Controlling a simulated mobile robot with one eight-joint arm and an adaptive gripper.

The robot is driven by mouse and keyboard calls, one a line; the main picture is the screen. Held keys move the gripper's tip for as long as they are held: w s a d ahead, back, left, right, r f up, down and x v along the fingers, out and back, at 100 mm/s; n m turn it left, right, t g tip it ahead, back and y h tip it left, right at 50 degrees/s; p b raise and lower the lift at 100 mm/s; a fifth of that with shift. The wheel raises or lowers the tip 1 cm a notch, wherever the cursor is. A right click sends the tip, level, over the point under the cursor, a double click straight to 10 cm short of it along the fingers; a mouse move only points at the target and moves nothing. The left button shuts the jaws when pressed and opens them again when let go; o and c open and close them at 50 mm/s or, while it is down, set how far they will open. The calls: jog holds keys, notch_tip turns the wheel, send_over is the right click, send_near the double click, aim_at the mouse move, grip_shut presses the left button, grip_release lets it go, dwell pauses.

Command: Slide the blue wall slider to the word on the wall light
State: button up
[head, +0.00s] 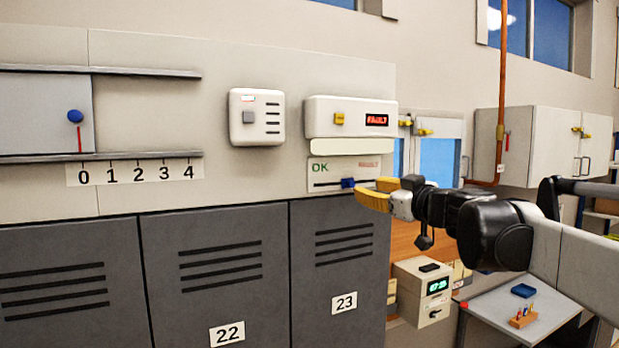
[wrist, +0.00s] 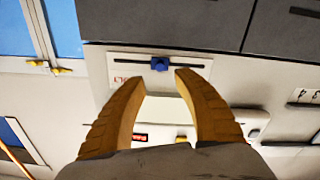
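The wall light (head: 350,118) is a white box with a lit red word on a dark display (head: 377,120) that looks like FAULT. Below it, a white plate (head: 325,174) carries a green OK at left and a red FAULT (head: 369,164) at right. The blue slider (head: 347,183) sits near the middle of the plate's dark track. In the wrist view, turned over, the slider (wrist: 160,63) shows just beyond and between my fingertips. My gripper (head: 366,188), with yellow fingers, is open and empty at the plate's right end. Whether a finger touches the slider cannot be told.
Grey lockers (head: 340,270) stand below the plate. A white switch box (head: 257,117) is to the left, and another slider panel with a blue knob (head: 75,116) is farther left. A clock box (head: 422,292) and a small table (head: 490,310) are at lower right.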

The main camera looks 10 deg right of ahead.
aim_at(353, 184)
jog(key=p+x, duration=0.1)
jog(key=x, duration=0.7)
jog(key=shift+w+f+p, duration=0.1)
jog(key=shift+w+p, duration=0.05)
jog(key=shift+p, duration=0.25)
grip_shut()
